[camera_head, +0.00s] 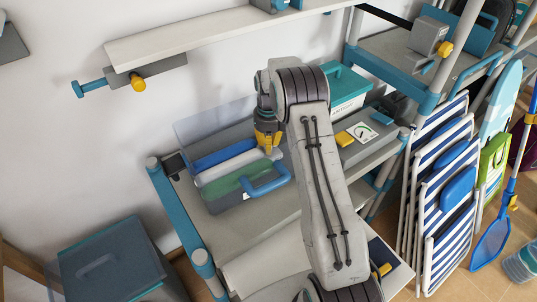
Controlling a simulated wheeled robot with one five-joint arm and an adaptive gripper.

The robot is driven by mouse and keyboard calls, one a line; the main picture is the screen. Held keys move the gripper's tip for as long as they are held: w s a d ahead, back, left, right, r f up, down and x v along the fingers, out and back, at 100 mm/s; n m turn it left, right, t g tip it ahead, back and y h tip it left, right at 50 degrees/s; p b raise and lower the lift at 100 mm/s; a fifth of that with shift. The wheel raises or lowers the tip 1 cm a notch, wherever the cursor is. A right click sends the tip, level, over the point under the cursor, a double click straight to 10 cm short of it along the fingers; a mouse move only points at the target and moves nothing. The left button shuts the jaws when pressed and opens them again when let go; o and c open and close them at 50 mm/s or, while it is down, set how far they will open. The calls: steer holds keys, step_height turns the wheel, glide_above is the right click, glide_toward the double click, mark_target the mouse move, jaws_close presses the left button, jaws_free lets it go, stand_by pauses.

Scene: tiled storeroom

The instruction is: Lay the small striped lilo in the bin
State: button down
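My gripper (268,148), with yellow fingers, points down over the upper right end of a group of long blue, white and green bands on the shelf. The bands look like a striped lilo (228,165), in or on a grey case with a blue handle (266,183). I cannot tell whether the fingers touch the white band or are closed on it. A grey box-shaped bin (112,262) with a teal edge stands on the floor at the lower left; whether its top is open is unclear.
The shelf unit has blue posts (175,205). A teal-lidded box (345,88) and a grey case with a dial (365,133) stand right of my arm. Blue-striped folding chairs (440,195) lean at the right. A wall shelf (200,38) hangs above.

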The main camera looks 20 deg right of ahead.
steer(key=shift+f+p, duration=0.3)
steer(key=shift+f, duration=2.25)
steer(key=c, duration=1.2)
jaws_free()
steer(key=shift+r, duration=0.1)
